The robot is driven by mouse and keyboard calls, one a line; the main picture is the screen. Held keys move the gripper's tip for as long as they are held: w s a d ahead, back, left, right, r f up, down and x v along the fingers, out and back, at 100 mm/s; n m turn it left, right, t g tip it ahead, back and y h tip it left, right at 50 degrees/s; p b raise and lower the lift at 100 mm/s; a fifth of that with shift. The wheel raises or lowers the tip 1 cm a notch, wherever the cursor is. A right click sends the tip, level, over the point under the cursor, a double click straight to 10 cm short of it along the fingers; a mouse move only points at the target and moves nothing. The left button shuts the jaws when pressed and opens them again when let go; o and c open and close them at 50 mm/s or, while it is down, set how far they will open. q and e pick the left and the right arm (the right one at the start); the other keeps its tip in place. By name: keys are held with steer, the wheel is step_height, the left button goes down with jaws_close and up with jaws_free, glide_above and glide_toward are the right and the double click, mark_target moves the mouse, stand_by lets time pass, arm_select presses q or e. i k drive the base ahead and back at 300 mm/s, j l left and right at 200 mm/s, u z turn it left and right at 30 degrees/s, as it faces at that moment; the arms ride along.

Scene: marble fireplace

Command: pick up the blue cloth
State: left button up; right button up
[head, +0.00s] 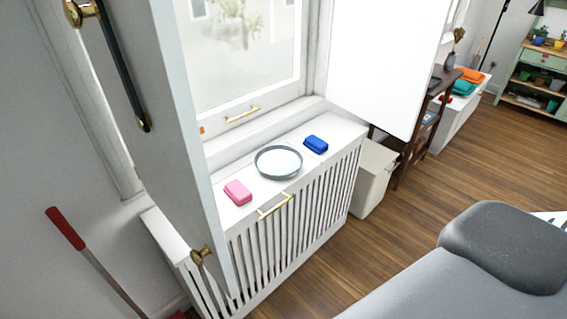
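In the head view a small folded blue cloth (315,144) lies on top of the white slatted radiator cover (333,131) under the window. It sits to the right of a round grey tray (278,161), apart from it. A folded pink cloth (238,192) lies on the same top, to the left of the tray. Neither of my grippers is in view, and nothing touches the blue cloth.
A tall white panel (180,120) with brass and black handles stands in the left foreground. A white bin (372,178) stands right of the cover. A red-handled tool (66,228) leans at left. A grey padded seat (505,245) fills the lower right. Wooden floor (330,270) is clear between.

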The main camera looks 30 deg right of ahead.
mark_target(313, 143)
steer(key=l, duration=1.1)
steer(key=i+l, duration=0.25)
steer(key=l, duration=0.15)
steer(key=i+l+z, duration=0.1)
steer(key=i+l, duration=0.2)
steer(key=l, duration=0.15)
